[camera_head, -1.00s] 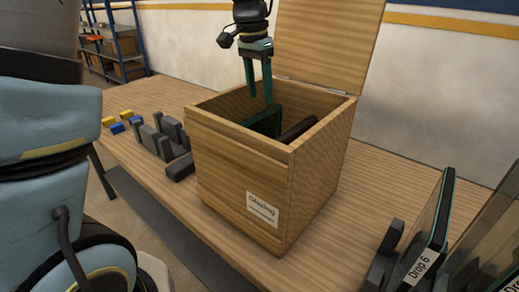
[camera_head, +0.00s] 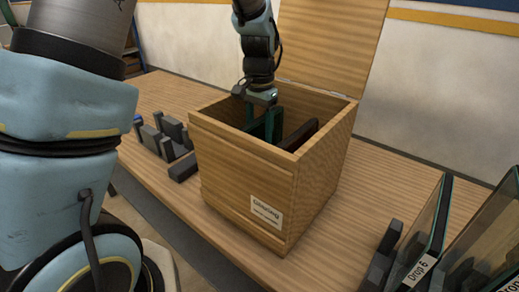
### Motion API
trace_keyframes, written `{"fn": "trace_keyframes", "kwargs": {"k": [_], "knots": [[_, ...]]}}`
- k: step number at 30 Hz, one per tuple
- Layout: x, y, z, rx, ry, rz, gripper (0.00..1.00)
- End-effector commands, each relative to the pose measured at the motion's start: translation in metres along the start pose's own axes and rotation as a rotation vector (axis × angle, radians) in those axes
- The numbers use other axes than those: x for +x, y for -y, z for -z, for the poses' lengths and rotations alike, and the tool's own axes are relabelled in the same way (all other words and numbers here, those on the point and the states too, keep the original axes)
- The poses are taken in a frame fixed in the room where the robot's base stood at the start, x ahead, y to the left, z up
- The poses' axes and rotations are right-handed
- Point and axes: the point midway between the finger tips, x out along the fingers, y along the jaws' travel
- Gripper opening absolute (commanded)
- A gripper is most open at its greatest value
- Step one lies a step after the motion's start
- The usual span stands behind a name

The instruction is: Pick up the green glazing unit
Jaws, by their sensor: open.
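The green glazing unit (camera_head: 257,130) stands on edge inside the open wooden box (camera_head: 240,170), with only its dark green upper part showing. My gripper (camera_head: 264,127) reaches down into the box at this unit. Its two teal fingers are open, one on the left and one on the right. The fingertips and the lower part of the unit are hidden by the box's front wall, so I cannot tell whether the fingers touch it.
A dark brown panel (camera_head: 301,133) stands in the box, right of my gripper. The raised lid (camera_head: 335,45) is behind. Dark grey blocks (camera_head: 170,135) lie left of the box. Glass panes in a rack, one labelled Drop 6 (camera_head: 428,235), stand at the front right.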

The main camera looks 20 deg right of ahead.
Motion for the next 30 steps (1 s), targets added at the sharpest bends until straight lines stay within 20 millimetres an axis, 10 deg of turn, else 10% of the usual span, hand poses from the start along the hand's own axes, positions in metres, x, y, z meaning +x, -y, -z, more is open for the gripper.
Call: {"fn": "trace_keyframes", "kwargs": {"k": [13, 30], "knots": [[0.023, 0.0, 0.0, 0.0, -0.001, 0.0, 0.6], [0.023, 0.0, 0.0, 0.001, -0.001, 0.0, 0.0]]}}
